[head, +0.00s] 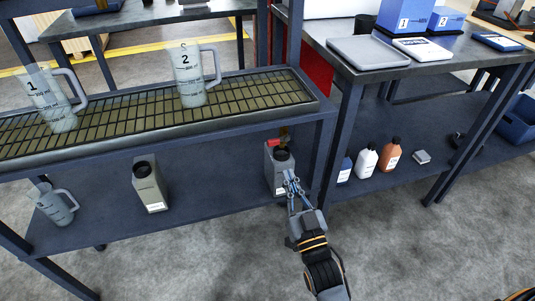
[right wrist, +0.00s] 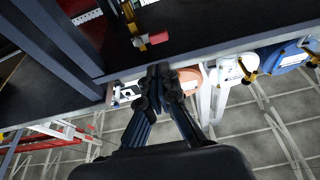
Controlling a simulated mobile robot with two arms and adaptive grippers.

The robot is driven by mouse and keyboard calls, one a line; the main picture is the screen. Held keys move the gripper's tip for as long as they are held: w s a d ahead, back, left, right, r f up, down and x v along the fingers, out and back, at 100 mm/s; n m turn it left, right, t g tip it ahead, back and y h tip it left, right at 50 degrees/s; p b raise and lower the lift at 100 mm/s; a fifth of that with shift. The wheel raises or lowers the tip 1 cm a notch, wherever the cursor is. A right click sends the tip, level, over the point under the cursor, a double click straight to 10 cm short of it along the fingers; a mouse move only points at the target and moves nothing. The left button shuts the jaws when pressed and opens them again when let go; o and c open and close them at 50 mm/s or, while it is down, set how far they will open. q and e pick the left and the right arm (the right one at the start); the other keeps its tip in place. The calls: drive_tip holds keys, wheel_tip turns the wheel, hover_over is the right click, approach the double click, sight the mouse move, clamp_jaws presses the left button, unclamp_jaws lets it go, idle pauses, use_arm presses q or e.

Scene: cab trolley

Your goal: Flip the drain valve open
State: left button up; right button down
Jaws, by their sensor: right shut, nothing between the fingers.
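The drain valve (head: 284,134) is a small brass fitting under the right end of the drip tray (head: 215,114) in the head view. Its red lever (head: 273,142) sticks out to the left. In the right wrist view the red lever (right wrist: 158,39) lies across to the right of the brass valve body (right wrist: 140,42). My right gripper (head: 289,177) is shut and empty, in front of a grey canister (head: 275,180) below the valve. In the right wrist view its fingertips (right wrist: 160,73) are apart from the lever. My left gripper is not in view.
Two clear jugs, numbered 1 (head: 48,100) and 2 (head: 194,77), stand on the tray. Another jug (head: 57,205) and a second canister (head: 149,187) are on the lower shelf. A frame post (head: 341,135) stands right of the valve. Bottles (head: 367,160) stand farther right.

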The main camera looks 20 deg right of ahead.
sight(278, 144)
drive_tip(key=shift+s+r, duration=0.1)
drive_tip(key=shift+r, duration=0.25)
drive_tip(key=b+x, duration=0.1)
drive_tip(key=x, duration=0.9)
idle(0.3)
